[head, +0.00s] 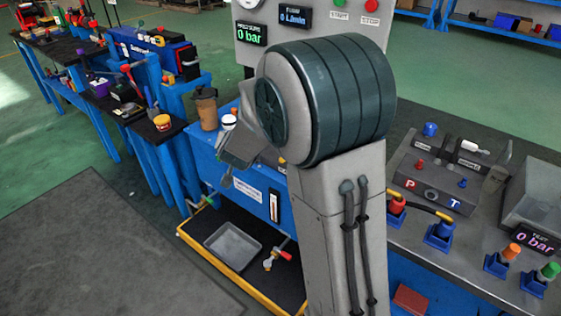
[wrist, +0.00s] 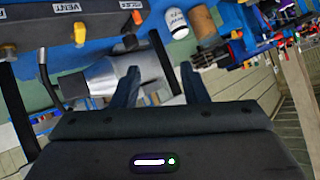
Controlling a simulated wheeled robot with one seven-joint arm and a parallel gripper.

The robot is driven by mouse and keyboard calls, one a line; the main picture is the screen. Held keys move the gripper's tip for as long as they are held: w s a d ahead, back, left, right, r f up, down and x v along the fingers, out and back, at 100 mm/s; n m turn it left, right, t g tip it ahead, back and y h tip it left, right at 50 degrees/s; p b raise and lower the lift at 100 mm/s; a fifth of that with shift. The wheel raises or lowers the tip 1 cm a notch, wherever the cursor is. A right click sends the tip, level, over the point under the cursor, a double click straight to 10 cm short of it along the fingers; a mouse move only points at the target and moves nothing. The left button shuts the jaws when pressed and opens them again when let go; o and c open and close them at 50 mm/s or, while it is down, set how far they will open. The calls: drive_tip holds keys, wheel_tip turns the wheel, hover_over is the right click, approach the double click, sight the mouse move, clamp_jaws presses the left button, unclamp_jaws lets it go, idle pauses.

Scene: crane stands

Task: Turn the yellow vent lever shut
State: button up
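My gripper (wrist: 160,78) shows in the wrist view with its two dark fingers apart and nothing held between them. A small yellow lever-like piece (wrist: 80,32) stands at the upper left of the wrist view, close to a VENT label (wrist: 68,7). It lies up and to the left of my fingers, apart from them. I cannot tell from this how far it is turned. In the head view my own arm covers the middle of the blue stand, and I cannot make out the yellow lever there.
A grey cylinder with black bars (wrist: 113,74) lies just beyond my fingers. A white container (wrist: 177,22) stands past them. In the head view a brown container (head: 206,108) is on the blue stand, a tray (head: 233,246) is below, and a bench with couplings (head: 440,230) is at right.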

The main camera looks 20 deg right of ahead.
drive_tip(key=w+d+f+m+g+h+b, duration=0.1)
drive_tip(key=d+f+m+h+b, duration=0.25)
drive_tip(key=f+h, duration=0.4)
drive_tip(key=w+d+f+m+h+b, duration=0.1)
drive_tip(key=d+f+m+h+b, duration=0.2)
drive_tip(key=f+h, duration=0.45)
drive_tip(key=w+d, duration=0.2)
drive_tip(key=d, duration=0.1)
drive_tip(key=w+d+f+n+y+b, duration=0.1)
drive_tip(key=w+d, duration=0.1)
drive_tip(key=d, duration=0.2)
drive_tip(key=w+d+y+b, duration=0.1)
drive_tip(key=w+d, duration=0.1)
drive_tip(key=d, duration=0.1)
drive_tip(key=shift+w+d+f+n, duration=0.25)
drive_tip(key=shift+w, duration=0.15)
